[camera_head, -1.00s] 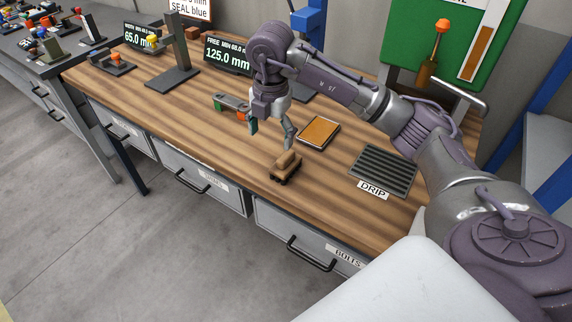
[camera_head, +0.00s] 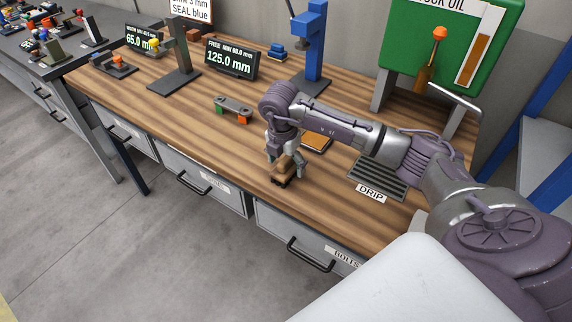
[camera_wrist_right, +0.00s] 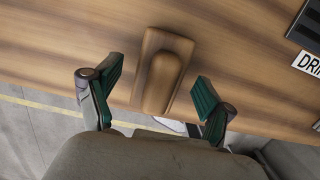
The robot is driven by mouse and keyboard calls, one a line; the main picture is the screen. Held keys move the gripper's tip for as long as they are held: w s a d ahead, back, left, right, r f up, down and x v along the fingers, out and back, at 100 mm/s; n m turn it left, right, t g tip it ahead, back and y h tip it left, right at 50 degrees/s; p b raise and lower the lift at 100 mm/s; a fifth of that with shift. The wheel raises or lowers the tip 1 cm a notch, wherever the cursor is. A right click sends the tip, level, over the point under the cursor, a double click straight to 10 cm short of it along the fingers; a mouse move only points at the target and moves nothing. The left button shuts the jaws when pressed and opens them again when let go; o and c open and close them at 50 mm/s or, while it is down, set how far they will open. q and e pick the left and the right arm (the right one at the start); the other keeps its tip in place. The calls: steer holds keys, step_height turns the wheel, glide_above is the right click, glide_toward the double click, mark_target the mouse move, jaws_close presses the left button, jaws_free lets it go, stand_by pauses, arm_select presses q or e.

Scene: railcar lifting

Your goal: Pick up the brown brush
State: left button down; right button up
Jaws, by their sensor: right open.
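The brown brush (camera_head: 284,167) is a small wooden block with a raised grip and dark bristles below, standing near the front edge of the wooden workbench (camera_head: 220,150). My right gripper (camera_head: 285,170) is open above it, partly covering it in the head view. In the right wrist view the brush (camera_wrist_right: 162,75) lies ahead of and between the two green-padded fingers of the gripper (camera_wrist_right: 155,100), with a gap on each side. Whether the fingertips are down at brush height I cannot tell. My left gripper is not in view.
A tan pad (camera_head: 317,143) lies just behind the gripper, partly hidden. The dark DRIP tray (camera_head: 378,177) is to the right. A gauge piece with green and orange ends (camera_head: 233,110) lies behind left. The bench between the brush and the left side is clear.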

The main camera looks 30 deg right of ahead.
steer(key=shift+d+f, duration=0.15)
steer(key=shift+f, duration=0.75)
steer(key=shift+c, duration=0.3)
steer(key=shift+w, duration=0.1)
steer(key=c, duration=1.3)
steer(key=shift+o, duration=0.2)
steer(key=shift+r, duration=0.1)
steer(key=shift+r, duration=0.55)
step_height(320, 180, up, 3)
steer(key=shift+f+b, duration=0.1)
steer(key=shift+b, duration=0.75)
steer(key=s+d+r+b, duration=0.2)
steer(key=s+r, duration=0.5)
steer(key=s, duration=0.4)
steer(key=shift+s+d+b, duration=0.25)
steer(key=shift+b, duration=0.1)
